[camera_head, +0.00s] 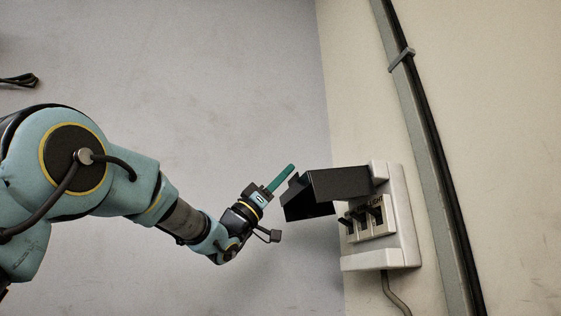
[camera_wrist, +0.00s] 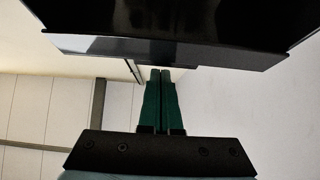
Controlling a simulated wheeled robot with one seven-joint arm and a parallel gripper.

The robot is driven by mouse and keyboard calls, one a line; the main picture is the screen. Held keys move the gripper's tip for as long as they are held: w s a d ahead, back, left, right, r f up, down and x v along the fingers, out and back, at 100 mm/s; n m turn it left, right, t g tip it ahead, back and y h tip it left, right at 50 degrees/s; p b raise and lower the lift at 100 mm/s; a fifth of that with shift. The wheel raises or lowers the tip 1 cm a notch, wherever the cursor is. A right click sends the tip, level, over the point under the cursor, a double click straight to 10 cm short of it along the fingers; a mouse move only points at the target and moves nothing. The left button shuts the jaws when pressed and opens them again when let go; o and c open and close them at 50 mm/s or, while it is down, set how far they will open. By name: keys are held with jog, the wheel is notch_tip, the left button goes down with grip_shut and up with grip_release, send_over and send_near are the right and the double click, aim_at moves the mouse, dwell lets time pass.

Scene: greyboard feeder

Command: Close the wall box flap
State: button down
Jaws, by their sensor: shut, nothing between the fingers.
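The wall box (camera_head: 405,215) is a pale box fixed to the wall at the right of the head view. Its black flap (camera_head: 340,184) stands open, sticking out to the left above the box's front. Several dark switches (camera_head: 362,218) show below the flap. My gripper (camera_head: 291,168) is shut and empty, with green fingers, just left of the flap's outer end and about level with its top. In the wrist view the flap (camera_wrist: 160,45) spans the top, just beyond the closed fingertips (camera_wrist: 160,72). I cannot tell whether they touch it.
A grey conduit (camera_head: 425,130) with a black cable runs down the wall right of the box. A grey cable (camera_head: 396,295) hangs from the box's underside. The space left of and below the flap looks clear.

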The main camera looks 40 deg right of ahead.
jog(key=shift+f, duration=0.25)
